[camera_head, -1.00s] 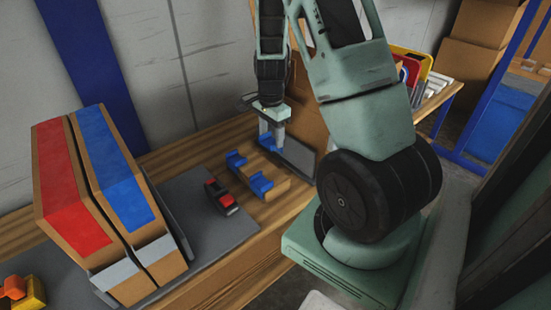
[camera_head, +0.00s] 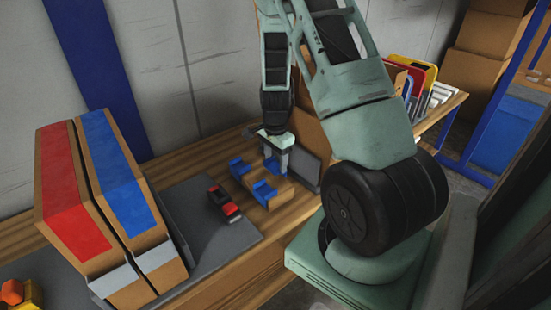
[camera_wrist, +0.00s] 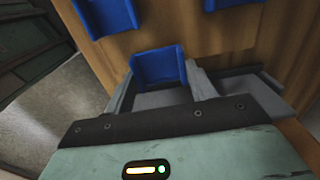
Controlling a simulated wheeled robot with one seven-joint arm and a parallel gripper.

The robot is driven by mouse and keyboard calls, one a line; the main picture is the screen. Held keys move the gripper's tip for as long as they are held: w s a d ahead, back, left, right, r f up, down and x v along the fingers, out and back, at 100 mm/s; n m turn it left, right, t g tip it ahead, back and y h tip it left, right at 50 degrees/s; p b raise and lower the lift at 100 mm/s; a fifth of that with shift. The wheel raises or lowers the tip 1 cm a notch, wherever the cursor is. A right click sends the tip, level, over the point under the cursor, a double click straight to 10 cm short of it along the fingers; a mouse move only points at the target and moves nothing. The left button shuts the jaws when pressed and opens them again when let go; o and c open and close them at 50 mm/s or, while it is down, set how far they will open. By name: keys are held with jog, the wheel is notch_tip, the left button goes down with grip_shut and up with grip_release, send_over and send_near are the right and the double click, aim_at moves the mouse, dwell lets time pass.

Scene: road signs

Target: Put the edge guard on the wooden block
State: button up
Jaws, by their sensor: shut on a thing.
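The wooden block (camera_head: 280,193) lies on the bench and has blue edge guards at its left end (camera_head: 238,166) and near side (camera_head: 263,192). My gripper (camera_head: 276,162) is at the block's far right side, pointing down, shut on another blue edge guard (camera_head: 271,165). In the wrist view this held edge guard (camera_wrist: 160,68) sits between the grey fingers, with its open side facing the wood. Two other blue guards (camera_wrist: 105,14) show at the top of that view. I cannot tell whether the held guard touches the block.
A black and red object (camera_head: 223,203) lies on a grey mat (camera_head: 190,198) left of the block. Two tall boxes with red (camera_head: 75,190) and blue (camera_head: 110,165) faces stand farther left. A dark grey panel (camera_head: 305,168) stands close right of my gripper.

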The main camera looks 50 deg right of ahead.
aim_at(275, 166)
jog(key=shift+f, duration=0.35)
jog(key=o, duration=1)
jog(key=shift+r, duration=0.1)
notch_tip(275, 166, up, 13)
jog(key=p, duration=0.2)
jog(key=shift+p, duration=0.3)
